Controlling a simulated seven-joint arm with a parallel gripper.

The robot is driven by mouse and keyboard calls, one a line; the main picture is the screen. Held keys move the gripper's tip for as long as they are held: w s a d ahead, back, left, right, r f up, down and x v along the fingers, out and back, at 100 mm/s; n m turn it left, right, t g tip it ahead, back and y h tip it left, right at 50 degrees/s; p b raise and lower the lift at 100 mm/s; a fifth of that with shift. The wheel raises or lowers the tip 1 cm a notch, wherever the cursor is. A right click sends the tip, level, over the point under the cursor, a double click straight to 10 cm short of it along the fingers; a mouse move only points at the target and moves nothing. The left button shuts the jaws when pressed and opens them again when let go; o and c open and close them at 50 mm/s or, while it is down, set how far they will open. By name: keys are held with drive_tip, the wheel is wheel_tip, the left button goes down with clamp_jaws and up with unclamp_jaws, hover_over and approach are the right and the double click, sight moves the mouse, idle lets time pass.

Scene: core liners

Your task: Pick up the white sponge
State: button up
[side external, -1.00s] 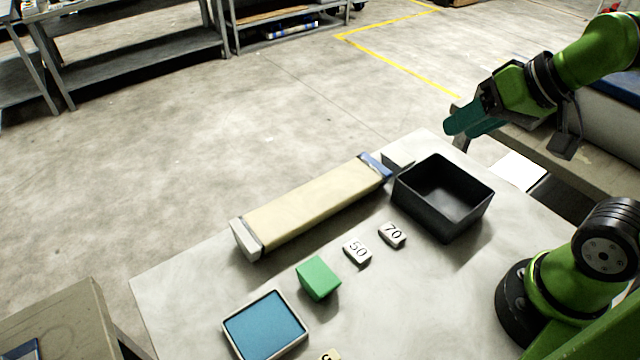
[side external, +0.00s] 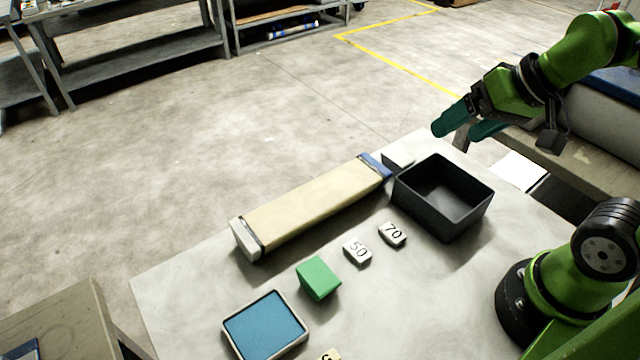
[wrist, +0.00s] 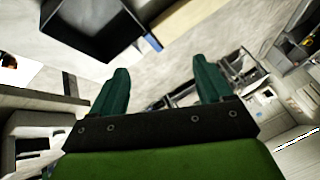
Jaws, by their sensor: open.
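A small whitish block (side external: 397,162), which may be the white sponge, lies at the far edge of the table, between the blue end of a long beige core liner (side external: 318,203) and a black bin (side external: 462,222). The bin partly hides it. My gripper (side external: 455,133) is raised beyond the far right edge of the table, open and empty, to the right of the block and above it. In the wrist view my gripper (wrist: 162,68) shows two teal fingers spread apart with nothing between them. I cannot make out the block clearly in that view.
The table (side external: 420,290) also holds a green block (side external: 318,279), a blue pad in a pale frame (side external: 265,325), and labels "50" (side external: 357,251) and "70" (side external: 392,235). The black bin's walls stand up near the block. A bench lies behind my gripper.

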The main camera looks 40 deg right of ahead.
sight(398, 156)
drive_tip(key=w+d+f+n+g+h, duration=0.1)
drive_tip(key=w+d+f+n+g, duration=0.2)
drive_tip(key=w, duration=0.5)
drive_tip(key=w+d+f+n+g+h, duration=0.1)
drive_tip(key=w+d+f+g, duration=0.15)
drive_tip(key=w+d, duration=0.4)
drive_tip(key=w+f, duration=0.1)
drive_tip(key=f, duration=0.4)
drive_tip(key=w+a+f, duration=0.1)
drive_tip(key=f, duration=0.5)
drive_tip(key=w+f, duration=0.1)
drive_tip(key=f, duration=0.5)
drive_tip(key=shift+a, duration=0.15)
drive_tip(key=shift+c, duration=0.2)
drive_tip(key=c, duration=1)
